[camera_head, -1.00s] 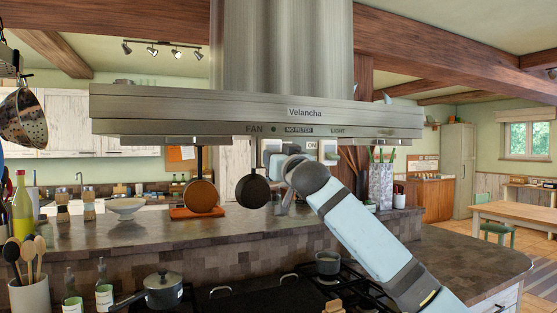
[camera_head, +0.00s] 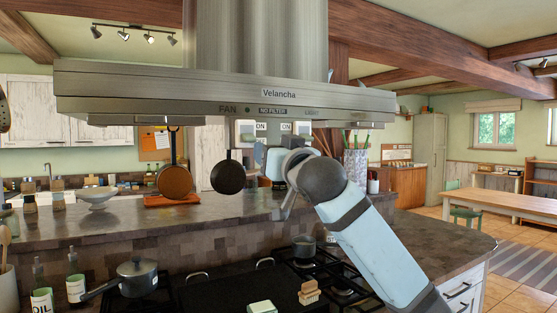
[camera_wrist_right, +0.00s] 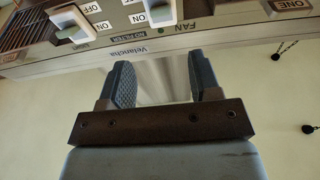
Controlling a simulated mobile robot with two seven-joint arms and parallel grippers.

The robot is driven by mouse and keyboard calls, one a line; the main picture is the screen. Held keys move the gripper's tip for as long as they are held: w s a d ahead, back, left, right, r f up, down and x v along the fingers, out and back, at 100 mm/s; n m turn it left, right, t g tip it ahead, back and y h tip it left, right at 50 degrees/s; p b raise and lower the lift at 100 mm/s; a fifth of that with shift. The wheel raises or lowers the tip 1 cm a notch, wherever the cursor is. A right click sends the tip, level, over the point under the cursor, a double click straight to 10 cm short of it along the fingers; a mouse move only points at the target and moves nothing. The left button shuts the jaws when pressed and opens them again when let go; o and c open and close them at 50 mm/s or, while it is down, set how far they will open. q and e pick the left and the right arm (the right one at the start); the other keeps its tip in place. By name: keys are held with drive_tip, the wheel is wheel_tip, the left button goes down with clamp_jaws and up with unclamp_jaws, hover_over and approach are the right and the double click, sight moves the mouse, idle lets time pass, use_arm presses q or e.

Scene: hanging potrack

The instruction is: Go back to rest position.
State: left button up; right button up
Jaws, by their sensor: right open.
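My right arm comes in from the lower right in the head view. Its wrist largely covers the gripper (camera_head: 282,165), which is raised in front of the hood's underside. In the right wrist view the gripper (camera_wrist_right: 160,80) is open, with two dark ridged fingers apart and nothing between them. The metal range hood (camera_head: 200,95) fills the upper part of the head view. Its underside with ON and OFF switches (camera_wrist_right: 155,12) is beyond the fingertips in the right wrist view. My left gripper is not in view.
Two pans, a brown one (camera_head: 174,181) and a dark one (camera_head: 227,176), hang below the hood. Pots (camera_head: 137,277) stand on and beside the stove (camera_head: 235,292). Bottles (camera_head: 75,288) stand at the lower left. The floor at the right has a wooden table (camera_head: 505,203).

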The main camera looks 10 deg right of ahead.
drive_tip(key=shift+v, duration=0.95)
